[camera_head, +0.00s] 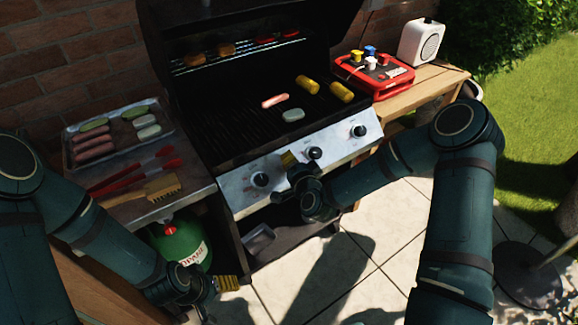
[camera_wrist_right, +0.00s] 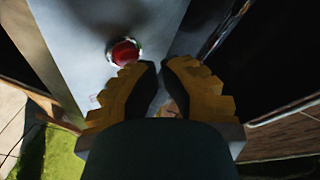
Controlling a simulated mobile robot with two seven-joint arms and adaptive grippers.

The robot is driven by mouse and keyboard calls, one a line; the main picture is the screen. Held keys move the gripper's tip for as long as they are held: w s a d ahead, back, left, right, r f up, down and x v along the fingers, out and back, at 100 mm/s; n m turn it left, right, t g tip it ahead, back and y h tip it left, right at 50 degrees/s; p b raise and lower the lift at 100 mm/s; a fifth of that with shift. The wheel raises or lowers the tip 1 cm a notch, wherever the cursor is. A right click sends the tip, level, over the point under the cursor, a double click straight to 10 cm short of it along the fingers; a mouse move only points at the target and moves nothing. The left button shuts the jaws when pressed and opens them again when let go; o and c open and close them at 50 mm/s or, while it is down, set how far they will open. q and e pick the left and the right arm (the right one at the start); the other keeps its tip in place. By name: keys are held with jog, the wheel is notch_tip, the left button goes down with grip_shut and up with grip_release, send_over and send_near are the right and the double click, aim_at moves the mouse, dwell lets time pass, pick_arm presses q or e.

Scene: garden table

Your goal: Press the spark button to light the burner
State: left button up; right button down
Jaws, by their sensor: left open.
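The grill (camera_head: 295,120) stands open, with a metal front panel (camera_head: 335,140) carrying black knobs (camera_head: 315,153). In the right wrist view a round red button (camera_wrist_right: 124,52) in a metal ring sits on the panel; in the head view I cannot make it out. My right gripper (camera_head: 288,159) is at the panel between the left and middle knobs. My left gripper (camera_head: 228,284) is open and empty, low by the green gas tank (camera_head: 183,240).
A tray (camera_head: 72,163) of sausages and patties, red tongs (camera_head: 140,168) and a brush (camera_head: 160,187) lie on the left shelf. Food lies on the grate. A red caddy (camera_head: 375,75) and white speaker (camera_head: 420,42) stand on the right wooden shelf.

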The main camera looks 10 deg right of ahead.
jog(key=shift+w+a+f+b, duration=0.1)
jog(key=shift+w+f+b, duration=0.15)
jog(key=shift+f+b, duration=0.1)
jog(key=shift+s+r, duration=0.1)
jog(key=shift+r, duration=0.05)
jog(key=shift+s+r, duration=0.2)
dwell(0.3)
jog(key=s+d+r+p, duration=0.1)
jog(key=s+r+p, duration=0.1)
jog(key=s+r, duration=0.2)
jog(key=shift+d+r, duration=0.15)
jog(key=shift+d, duration=0.2)
dwell(0.9)
